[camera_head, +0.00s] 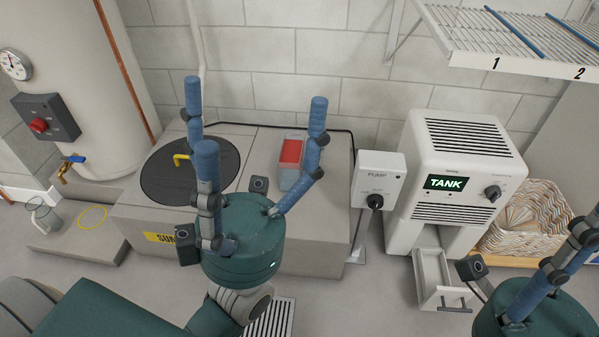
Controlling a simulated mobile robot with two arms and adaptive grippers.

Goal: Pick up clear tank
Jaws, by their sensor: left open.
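A pale, open-topped bin (431,274) with a dark handle at its front stands on the floor under the front of a white dehumidifier (467,165). It looks like the tank, but I cannot clearly tell if its walls are clear. The dehumidifier's display reads TANK. My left gripper (250,125), with blue fingers spread wide, is open and empty. It is in front of the sump bench, well left of the bin. My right gripper (575,255) is partly in view at the lower right, right of the bin; its fingers are largely cut off by the picture's edge.
A grey sump bench (325,190) carries a round dark lid (165,175) and a red-and-grey box (291,160). A pump control box (379,180) is beside the dehumidifier. A wicker basket (530,220) stands at right, under a wire shelf (515,50). A floor grate (270,318) lies near front.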

